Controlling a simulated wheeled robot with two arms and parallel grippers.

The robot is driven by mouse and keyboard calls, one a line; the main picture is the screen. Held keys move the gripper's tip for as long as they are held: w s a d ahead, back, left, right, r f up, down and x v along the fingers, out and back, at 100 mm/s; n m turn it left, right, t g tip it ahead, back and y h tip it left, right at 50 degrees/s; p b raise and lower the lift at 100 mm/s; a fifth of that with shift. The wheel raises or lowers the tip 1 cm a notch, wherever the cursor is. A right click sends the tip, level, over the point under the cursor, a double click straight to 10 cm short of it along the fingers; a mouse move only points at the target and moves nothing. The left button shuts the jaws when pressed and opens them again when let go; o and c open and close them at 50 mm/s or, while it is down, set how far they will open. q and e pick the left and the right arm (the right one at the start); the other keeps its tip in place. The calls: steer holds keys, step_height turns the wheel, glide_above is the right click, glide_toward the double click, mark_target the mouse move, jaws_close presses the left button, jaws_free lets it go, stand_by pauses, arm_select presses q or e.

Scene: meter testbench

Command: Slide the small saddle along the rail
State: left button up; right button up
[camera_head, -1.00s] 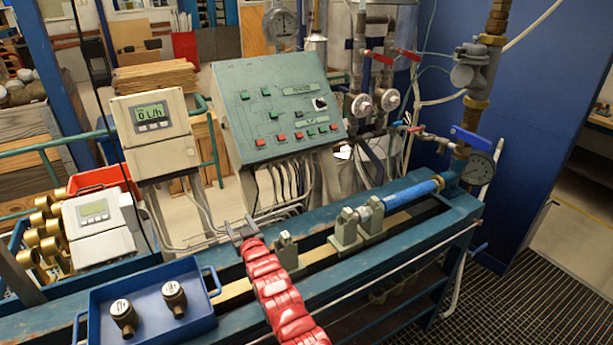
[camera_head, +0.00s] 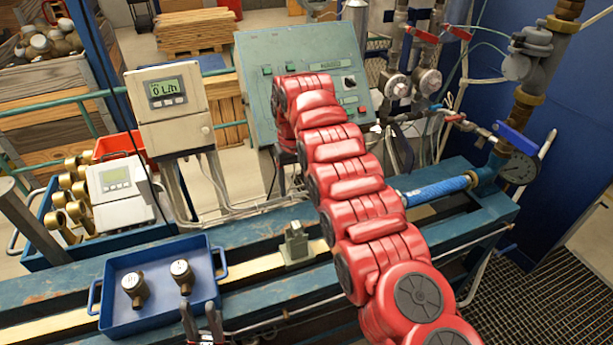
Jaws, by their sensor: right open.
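The small saddle (camera_head: 295,246) is a grey-green block with an upright lug. It stands on the pale rail (camera_head: 252,268) of the blue bench. My right arm reaches in from the lower right, and its dark gripper (camera_head: 283,160) is partly seen under the raised wrist, in front of the green panel. It is open and well above the saddle in the picture, not touching it. My left gripper (camera_head: 199,318) is at the bottom edge by the blue tray's front right corner, with its fingers apart and empty. My right arm hides the larger saddles.
A blue tray (camera_head: 120,262) with two brass meters stands left of the saddle. A blue cylinder (camera_head: 437,190) lies at the rail's right end. The green control panel (camera_head: 262,75) and a flow display (camera_head: 165,90) stand behind. The rail just left of the saddle is clear.

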steer(key=shift+s, duration=0.15)
steer(key=b, duration=0.9)
glide_above(296, 224)
step_height(296, 224, down, 9)
steer(key=shift+f, duration=0.15)
steer(key=shift+d+f, duration=0.15)
steer(key=shift+f, duration=0.05)
step_height(296, 224, down, 7)
steer(key=shift+r+p, duration=0.1)
steer(key=shift+p, duration=1)
steer(key=shift+f, duration=0.4)
jaws_close()
